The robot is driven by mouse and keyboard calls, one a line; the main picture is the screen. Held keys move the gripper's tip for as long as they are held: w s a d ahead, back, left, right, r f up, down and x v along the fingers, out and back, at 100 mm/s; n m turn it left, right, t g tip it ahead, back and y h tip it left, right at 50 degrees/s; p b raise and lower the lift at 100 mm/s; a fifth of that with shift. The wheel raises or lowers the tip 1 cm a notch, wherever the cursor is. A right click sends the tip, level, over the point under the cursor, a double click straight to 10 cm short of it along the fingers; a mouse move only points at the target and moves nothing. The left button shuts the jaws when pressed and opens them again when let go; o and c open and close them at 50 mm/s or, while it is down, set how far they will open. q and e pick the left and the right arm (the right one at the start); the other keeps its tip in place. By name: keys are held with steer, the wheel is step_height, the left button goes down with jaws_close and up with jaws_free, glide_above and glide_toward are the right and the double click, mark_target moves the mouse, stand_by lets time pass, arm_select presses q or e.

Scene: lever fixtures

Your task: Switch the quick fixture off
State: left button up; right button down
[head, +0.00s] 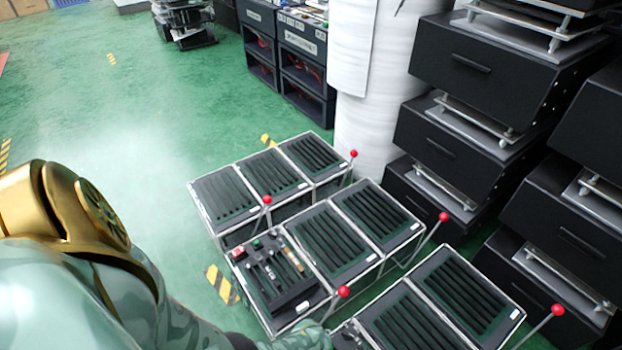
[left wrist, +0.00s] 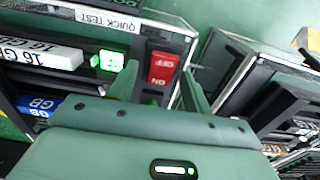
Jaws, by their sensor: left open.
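The quick fixture, labelled QUICK TEST (left wrist: 108,20), fills the left of the left wrist view. Its red rocker switch (left wrist: 163,66) bears the words OFF and ON. A bright green light (left wrist: 110,61) glows beside the switch. My left gripper (left wrist: 159,70) is open, with the red switch showing between its two green fingers. I cannot tell whether a finger touches it. In the head view, a fixture with a small red part (head: 238,254) at its corner and several parts on top stands at the lower middle. My right gripper is not in view.
Several black-topped fixtures stand close by, with red-ball levers (head: 343,292) sticking up. A white 16 GB module (left wrist: 40,52) and a blue one (left wrist: 38,104) lie on the quick fixture. Black drawer units (head: 470,65) stand at right. The green floor (head: 120,120) is mostly clear at left.

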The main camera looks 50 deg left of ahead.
arm_select(q)
steer(key=c, duration=1)
steer(key=shift+s+t+p, duration=0.2)
steer(key=shift+t+p, duration=0.1)
steer(key=shift+t, duration=0.3)
steer(key=shift+s+t, duration=0.15)
steer(key=shift+t, duration=0.55)
steer(key=shift+s+a+f+t, duration=0.1)
steer(key=shift+s+t, duration=0.1)
steer(key=shift+t, duration=0.4)
steer(key=shift+o, duration=0.2)
steer(key=shift+s+t+h+b, duration=0.1)
steer(key=shift+t+h+b, duration=0.25)
steer(key=shift+t, duration=0.65)
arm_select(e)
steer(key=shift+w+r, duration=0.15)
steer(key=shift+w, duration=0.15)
arm_select(q)
steer(key=shift+c, duration=0.2)
steer(key=o, duration=1)
